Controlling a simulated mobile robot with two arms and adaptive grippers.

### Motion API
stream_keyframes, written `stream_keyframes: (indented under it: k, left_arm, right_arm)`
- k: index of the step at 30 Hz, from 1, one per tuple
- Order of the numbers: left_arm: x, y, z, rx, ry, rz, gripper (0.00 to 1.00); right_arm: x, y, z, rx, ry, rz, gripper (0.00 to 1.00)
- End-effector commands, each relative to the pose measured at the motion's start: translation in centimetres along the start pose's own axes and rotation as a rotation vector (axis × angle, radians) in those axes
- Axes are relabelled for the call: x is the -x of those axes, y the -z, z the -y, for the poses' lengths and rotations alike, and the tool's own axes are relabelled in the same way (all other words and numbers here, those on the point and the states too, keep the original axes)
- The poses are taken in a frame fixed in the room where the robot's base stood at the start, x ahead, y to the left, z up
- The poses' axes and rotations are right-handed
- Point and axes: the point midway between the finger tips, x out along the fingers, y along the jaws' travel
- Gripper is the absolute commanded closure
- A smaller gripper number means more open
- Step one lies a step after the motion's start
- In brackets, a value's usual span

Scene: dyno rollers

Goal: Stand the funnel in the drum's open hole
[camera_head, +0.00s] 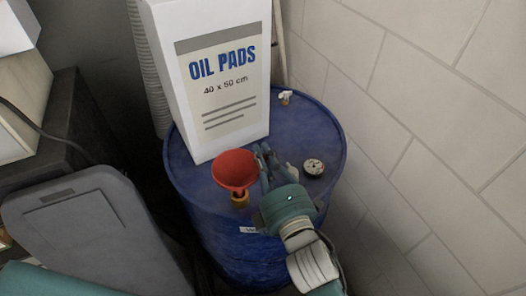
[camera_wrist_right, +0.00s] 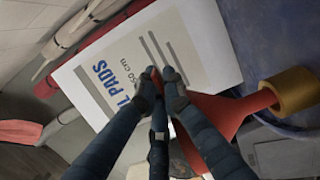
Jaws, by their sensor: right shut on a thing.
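The red funnel (camera_head: 235,169) is above the near part of the blue drum's top (camera_head: 190,176), its wide mouth facing up in the head view. My right gripper (camera_head: 262,150) is shut on the funnel's rim at its right side. In the right wrist view the gripper's fingertips (camera_wrist_right: 162,76) pinch the rim, and the red cone (camera_wrist_right: 222,112) narrows to a brass-coloured collar (camera_wrist_right: 291,91). That collar shows just under the cone in the head view (camera_head: 240,200). I cannot tell whether the collar touches the drum or where the open hole is. My left gripper is not in view.
A white OIL PADS box (camera_head: 217,75) stands on the drum behind the funnel. A round pale-and-dark fitting (camera_head: 314,167) lies right of my gripper, and a small tap (camera_head: 286,97) sits farther back. A block wall (camera_head: 430,110) is close on the right; a grey bin (camera_head: 90,235) stands left.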

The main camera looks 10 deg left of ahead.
Motion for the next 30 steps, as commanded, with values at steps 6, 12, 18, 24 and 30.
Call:
stream_keyframes:
  k: [6, 12, 18, 24, 30]
  left_arm:
    - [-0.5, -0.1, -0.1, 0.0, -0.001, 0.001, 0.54]
    - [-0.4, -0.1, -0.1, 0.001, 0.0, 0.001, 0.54]
    - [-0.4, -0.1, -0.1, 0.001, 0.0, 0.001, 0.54]
    - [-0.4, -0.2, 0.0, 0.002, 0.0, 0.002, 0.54]
    - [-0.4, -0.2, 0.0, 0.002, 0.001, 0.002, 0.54]
  right_arm:
    - [0.0, 0.0, 0.7, 0.001, -0.001, 0.0, 1.0]
    - [0.0, 0.0, 0.7, 0.001, -0.001, 0.0, 1.0]
    - [0.0, 0.0, 0.7, 0.001, 0.0, 0.0, 0.71]
    - [0.0, 0.0, 0.7, 0.001, 0.0, 0.0, 0.71]
    - [1.5, 0.0, 0.8, 0.0, 0.002, 0.001, 0.71]
